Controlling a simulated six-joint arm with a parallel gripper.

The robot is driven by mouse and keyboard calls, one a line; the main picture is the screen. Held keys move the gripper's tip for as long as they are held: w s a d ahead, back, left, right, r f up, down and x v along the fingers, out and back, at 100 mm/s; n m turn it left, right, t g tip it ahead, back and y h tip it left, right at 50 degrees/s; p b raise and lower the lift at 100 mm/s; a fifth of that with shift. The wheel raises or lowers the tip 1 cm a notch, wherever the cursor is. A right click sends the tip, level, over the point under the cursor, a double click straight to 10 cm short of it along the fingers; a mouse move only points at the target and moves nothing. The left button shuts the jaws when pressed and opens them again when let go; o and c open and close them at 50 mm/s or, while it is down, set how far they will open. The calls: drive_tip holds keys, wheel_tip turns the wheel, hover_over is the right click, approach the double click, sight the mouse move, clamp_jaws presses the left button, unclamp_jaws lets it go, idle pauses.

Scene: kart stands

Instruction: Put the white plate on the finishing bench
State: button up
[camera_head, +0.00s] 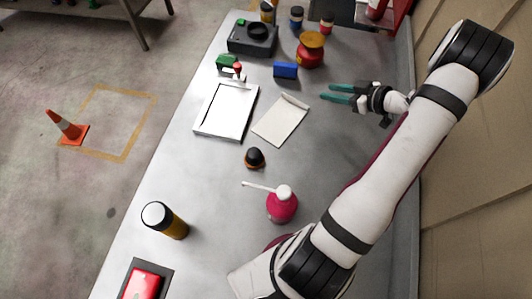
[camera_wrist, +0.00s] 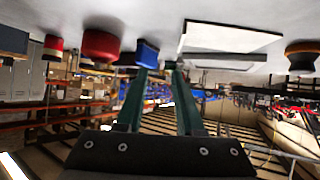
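A white plate (camera_head: 281,119) with a raised strip along one end lies flat on the grey metal worktop (camera_head: 205,185). A white tray-like piece with a dark outline (camera_head: 226,109) lies just left of it. My gripper (camera_head: 323,93) has teal fingers, open and empty, to the right of and a little beyond the plate, pointing left. In the wrist view, which looks upside down, the open fingers (camera_wrist: 158,70) point between the blue block and the plate (camera_wrist: 235,38). I cannot tell which surface is the finishing bench.
A blue block (camera_head: 285,70) and a red pot with an orange top (camera_head: 310,50) stand beyond the plate. A black-and-orange knob (camera_head: 255,158) and a pink bottle (camera_head: 282,204) stand nearer. A yellow-and-black cylinder (camera_head: 164,220) is near the left edge. A table (camera_head: 115,8) stands across the floor.

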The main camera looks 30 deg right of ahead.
drive_tip(key=w+r+m+g+h, duration=0.2)
drive_tip(key=w+r+m+h, duration=0.2)
drive_tip(key=w+r+h, duration=0.55)
drive_tip(key=s+a+r+m+g+y, duration=0.1)
drive_tip(key=s+a+r+m+g, duration=0.15)
drive_tip(key=s+a+r, duration=0.35)
drive_tip(key=s+a+m+g+y, duration=0.1)
drive_tip(key=s+a+g+y, duration=0.2)
drive_tip(key=s+a, duration=0.8)
drive_tip(key=s+a+f+m+g+y, duration=0.1)
drive_tip(key=s+a+g+y, duration=0.3)
drive_tip(key=s+a, duration=0.7)
drive_tip(key=a+m, duration=0.1)
drive_tip(key=a, duration=0.7)
drive_tip(key=shift+s+f, duration=0.2)
drive_tip(key=shift+s, duration=0.05)
